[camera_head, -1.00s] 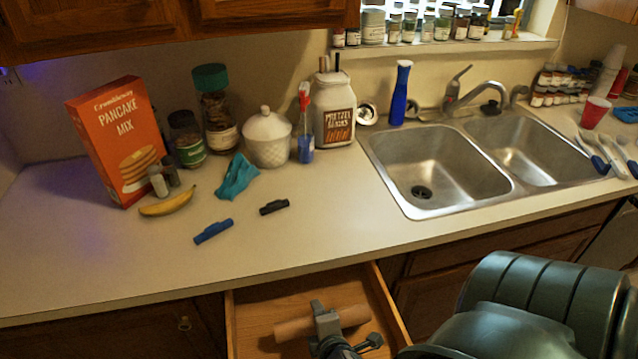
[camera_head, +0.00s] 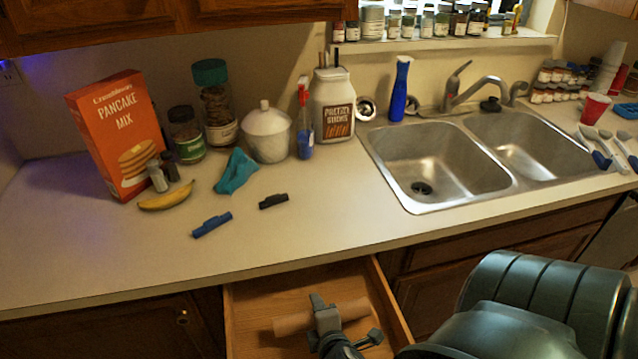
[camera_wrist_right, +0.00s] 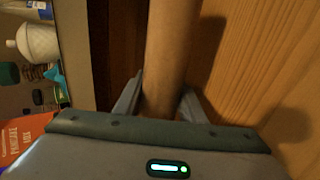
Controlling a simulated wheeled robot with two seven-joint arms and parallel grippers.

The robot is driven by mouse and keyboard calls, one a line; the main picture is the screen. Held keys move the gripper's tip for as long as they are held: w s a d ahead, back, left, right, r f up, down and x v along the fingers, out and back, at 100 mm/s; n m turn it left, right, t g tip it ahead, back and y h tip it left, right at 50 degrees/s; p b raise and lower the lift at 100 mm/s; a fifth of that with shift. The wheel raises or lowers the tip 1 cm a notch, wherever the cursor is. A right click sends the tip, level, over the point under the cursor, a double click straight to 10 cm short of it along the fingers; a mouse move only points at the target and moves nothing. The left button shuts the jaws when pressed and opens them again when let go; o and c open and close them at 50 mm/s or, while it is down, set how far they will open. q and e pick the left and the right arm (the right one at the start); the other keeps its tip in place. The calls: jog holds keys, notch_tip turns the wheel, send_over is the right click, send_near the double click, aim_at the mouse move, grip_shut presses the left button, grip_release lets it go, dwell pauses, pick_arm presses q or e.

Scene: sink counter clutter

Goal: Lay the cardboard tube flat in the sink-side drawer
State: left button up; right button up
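The cardboard tube (camera_head: 291,324) is a plain brown cylinder. In the head view it lies crosswise within the outline of the open wooden drawer (camera_head: 252,302), below the counter. My right gripper (camera_head: 325,317) crosses the tube's middle. In the right wrist view the tube (camera_wrist_right: 172,45) runs between the two fingers of the gripper (camera_wrist_right: 160,100), which close against its sides. The tube looks level, and its shadow falls on the wood beside it. I cannot tell whether it touches the drawer floor. My left gripper is not in view.
The double sink (camera_head: 440,165) is set in the counter (camera_head: 120,265) at right. A blue clip (camera_head: 212,224), black clip (camera_head: 273,201), banana (camera_head: 166,195), teal cloth (camera_head: 236,172) and pancake mix box (camera_head: 115,135) stand or lie on the counter. The drawer's front is cut off below.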

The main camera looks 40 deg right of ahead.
jog(key=shift+o, duration=0.5)
jog(key=v, duration=0.2)
jog(key=f+b+v, duration=0.1)
jog(key=v, duration=0.2)
jog(key=b+v, duration=0.1)
jog(key=v, duration=0.1)
jog(key=shift+s+a, duration=0.55)
jog(key=shift+s, duration=0.05)
pick_arm(q)
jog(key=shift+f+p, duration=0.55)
jog(key=shift+p, duration=0.15)
pick_arm(e)
jog(key=r, duration=0.1)
jog(key=s+r, duration=0.1)
jog(key=s+a+r, duration=0.1)
jog(key=shift+s+r, duration=0.25)
jog(key=shift+r, duration=0.1)
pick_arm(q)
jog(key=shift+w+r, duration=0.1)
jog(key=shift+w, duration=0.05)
